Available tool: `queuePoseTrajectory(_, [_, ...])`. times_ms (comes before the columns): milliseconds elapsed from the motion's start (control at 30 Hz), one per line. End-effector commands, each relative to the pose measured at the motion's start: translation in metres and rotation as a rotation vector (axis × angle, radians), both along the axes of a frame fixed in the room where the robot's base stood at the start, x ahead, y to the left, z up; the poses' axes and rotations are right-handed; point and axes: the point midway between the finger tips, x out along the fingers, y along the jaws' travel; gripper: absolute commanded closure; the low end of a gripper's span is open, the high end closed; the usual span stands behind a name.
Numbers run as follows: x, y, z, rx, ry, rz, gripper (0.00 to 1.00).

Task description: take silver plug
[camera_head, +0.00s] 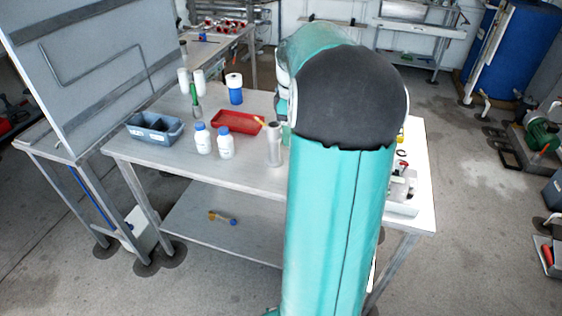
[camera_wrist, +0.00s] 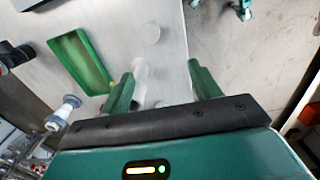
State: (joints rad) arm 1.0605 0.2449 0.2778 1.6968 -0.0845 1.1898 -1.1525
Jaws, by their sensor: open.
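My gripper (camera_wrist: 162,72) is open in the wrist view, its two green fingers spread above the pale table top. A pale silver-grey cylinder (camera_wrist: 142,76) shows between the fingers, closer to the left one, with clear space to the right one. A smaller pale round piece (camera_wrist: 151,34) lies beyond the fingertips. I cannot tell for sure which of these is the silver plug. In the head view a grey metallic cylinder (camera_head: 275,150) stands upright on the table (camera_head: 262,181), just left of my arm. My arm hides my gripper there.
A green tray (camera_wrist: 82,62) lies left of my gripper. In the head view, two white bottles (camera_head: 214,142), a red tray (camera_head: 237,122), a blue-grey bin (camera_head: 155,129) and a blue-and-white jar (camera_head: 235,89) stand on the table. A large board (camera_head: 97,60) rises at the left.

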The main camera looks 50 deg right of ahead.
Motion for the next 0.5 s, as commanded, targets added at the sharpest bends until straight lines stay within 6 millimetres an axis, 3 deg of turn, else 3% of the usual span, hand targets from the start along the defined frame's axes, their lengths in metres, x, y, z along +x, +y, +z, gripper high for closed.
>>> queuePoseTrajectory(33, [-0.007, -0.014, -0.005, 0.011, 0.004, 0.002, 0.37])
queuePoseTrajectory(133, [-0.014, -0.025, -0.011, 0.023, 0.007, 0.014, 0.37])
queuePoseTrajectory(267, [-0.016, -0.027, -0.027, 0.027, 0.009, 0.017, 0.37])
queuePoseTrajectory(500, [-0.015, -0.028, -0.074, 0.027, 0.008, 0.016, 0.37])
